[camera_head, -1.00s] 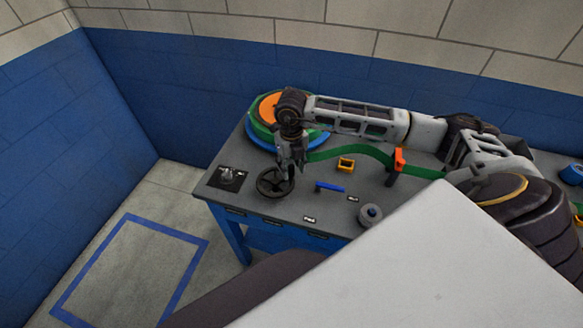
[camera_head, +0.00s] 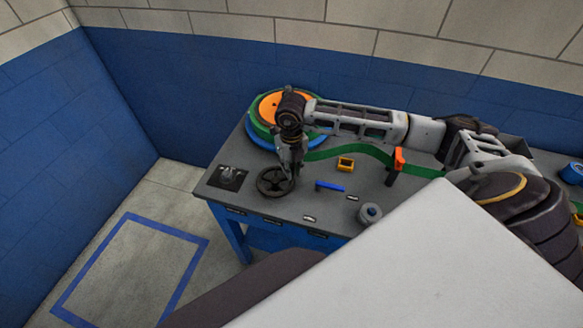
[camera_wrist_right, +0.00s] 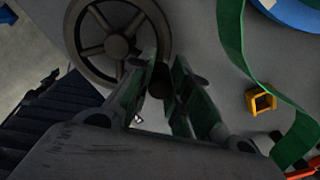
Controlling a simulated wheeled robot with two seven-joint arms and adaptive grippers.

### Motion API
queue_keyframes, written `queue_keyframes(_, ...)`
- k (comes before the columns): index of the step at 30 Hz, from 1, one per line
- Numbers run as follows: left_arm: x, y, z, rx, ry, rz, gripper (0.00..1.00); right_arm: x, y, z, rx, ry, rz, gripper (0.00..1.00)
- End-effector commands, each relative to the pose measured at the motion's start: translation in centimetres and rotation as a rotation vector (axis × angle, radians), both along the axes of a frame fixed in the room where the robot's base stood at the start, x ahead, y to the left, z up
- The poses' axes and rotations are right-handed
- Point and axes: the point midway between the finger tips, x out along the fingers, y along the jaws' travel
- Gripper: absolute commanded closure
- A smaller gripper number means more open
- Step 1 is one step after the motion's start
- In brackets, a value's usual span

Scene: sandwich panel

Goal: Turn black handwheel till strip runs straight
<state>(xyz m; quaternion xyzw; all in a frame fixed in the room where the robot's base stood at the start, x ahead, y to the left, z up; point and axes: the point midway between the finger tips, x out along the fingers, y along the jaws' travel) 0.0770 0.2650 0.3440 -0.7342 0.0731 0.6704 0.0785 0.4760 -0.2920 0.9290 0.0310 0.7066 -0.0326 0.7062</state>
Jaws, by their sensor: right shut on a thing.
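The black handwheel (camera_head: 269,187) lies flat near the front left of the grey bench top and also fills the upper left of the right wrist view (camera_wrist_right: 82,62). My right gripper (camera_head: 292,167) points down at the wheel's right side. In the wrist view its two fingers (camera_wrist_right: 163,78) are shut around a dark part at the wheel's edge, largely hidden between them. The green strip (camera_head: 350,149) comes from the reel (camera_head: 270,106) at the back left and curves in a wave to an orange guide (camera_head: 399,158). My left gripper is out of view.
A yellow block (camera_head: 346,164), a blue-handled tool (camera_head: 330,186) and a grey roll (camera_head: 370,213) lie on the bench. A black square plate (camera_head: 227,178) is left of the wheel. A blue roll (camera_head: 572,173) is at far right. Walls stand behind and left.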

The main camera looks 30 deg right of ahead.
Motion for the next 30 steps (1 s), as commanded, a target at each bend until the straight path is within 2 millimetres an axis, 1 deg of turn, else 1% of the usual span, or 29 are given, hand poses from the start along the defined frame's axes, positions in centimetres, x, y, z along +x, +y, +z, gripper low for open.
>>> queue_keyframes(11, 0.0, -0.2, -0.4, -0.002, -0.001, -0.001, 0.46, -0.3, 0.1, 0.0, 0.000, 0.000, -0.059, 1.00)
queue_keyframes(22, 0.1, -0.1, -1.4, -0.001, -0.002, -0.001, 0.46, -1.4, 0.6, -0.2, 0.000, 0.002, -0.250, 1.00)
queue_keyframes(26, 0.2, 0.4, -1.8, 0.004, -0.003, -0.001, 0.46, -1.9, 0.9, -0.2, 0.001, 0.003, -0.337, 1.00)
queue_keyframes(30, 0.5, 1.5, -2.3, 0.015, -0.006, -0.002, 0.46, -2.3, 1.2, -0.2, 0.001, 0.004, -0.432, 1.00)
